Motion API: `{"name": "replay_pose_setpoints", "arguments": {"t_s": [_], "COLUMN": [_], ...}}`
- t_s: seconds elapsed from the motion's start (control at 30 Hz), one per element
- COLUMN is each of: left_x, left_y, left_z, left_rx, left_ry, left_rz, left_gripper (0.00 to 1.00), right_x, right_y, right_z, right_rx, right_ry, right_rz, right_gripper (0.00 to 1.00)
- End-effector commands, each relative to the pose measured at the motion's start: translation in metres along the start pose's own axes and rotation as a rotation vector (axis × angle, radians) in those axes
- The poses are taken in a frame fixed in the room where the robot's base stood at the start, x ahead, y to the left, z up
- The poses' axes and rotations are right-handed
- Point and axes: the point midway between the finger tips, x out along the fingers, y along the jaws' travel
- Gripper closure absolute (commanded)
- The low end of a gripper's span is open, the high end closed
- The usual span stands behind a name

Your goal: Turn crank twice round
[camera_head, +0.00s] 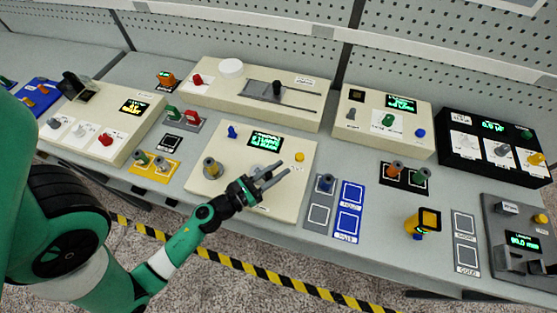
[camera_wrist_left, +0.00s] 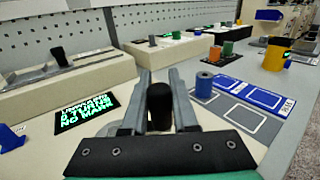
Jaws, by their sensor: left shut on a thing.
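The winding machine (camera_head: 215,150) is a cream box near the middle of the bench, with a green-lit display (camera_head: 265,141) that also shows in the left wrist view (camera_wrist_left: 88,115). My left gripper (camera_head: 277,172) reaches over the machine's front right part. In the left wrist view its two grey fingers stand on either side of an upright black crank knob (camera_wrist_left: 160,104), and the gripper is shut on it. The crank arm below the knob is hidden by the gripper. A spool (camera_head: 212,168) stands on the machine left of the gripper. My right gripper is not in view.
A blue switch (camera_head: 232,131) and a yellow button (camera_head: 299,157) sit on the same machine. A blue spool (camera_head: 325,183) stands on a grey mat to the right, beside a blue mat (camera_head: 348,210). Another cream machine (camera_head: 310,113) is behind. A yellow tool (camera_head: 422,220) stands farther right.

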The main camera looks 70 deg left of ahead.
Motion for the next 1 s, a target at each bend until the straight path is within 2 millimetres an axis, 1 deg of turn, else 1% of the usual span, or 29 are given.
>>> {"name": "replay_pose_setpoints", "arguments": {"t_s": [0.03, 0.1, 0.3, 0.5, 0.7, 1.0], "left_x": [-0.002, -0.005, -0.015, -0.026, -0.035, -0.043], "left_y": [0.004, 0.001, -0.005, -0.009, -0.011, -0.013], "left_z": [0.004, 0.003, 0.001, -0.002, -0.003, -0.001], "left_rx": [-0.001, -0.002, 0.001, 0.004, 0.004, 0.003], "left_ry": [0.003, 0.002, 0.0, -0.001, 0.001, 0.002], "left_rz": [-0.027, -0.094, -0.288, -0.474, -0.624, -0.752], "left_gripper": [1.0, 1.0, 1.0, 1.0, 1.0, 1.0], "right_x": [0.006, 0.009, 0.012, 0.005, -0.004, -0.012], "right_y": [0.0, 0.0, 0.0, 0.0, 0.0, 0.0], "right_z": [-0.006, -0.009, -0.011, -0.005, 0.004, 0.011], "right_rx": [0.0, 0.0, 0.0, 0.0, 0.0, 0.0], "right_ry": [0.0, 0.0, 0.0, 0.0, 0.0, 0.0], "right_rz": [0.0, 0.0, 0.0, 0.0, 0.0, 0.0], "right_gripper": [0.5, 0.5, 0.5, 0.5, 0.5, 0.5]}}
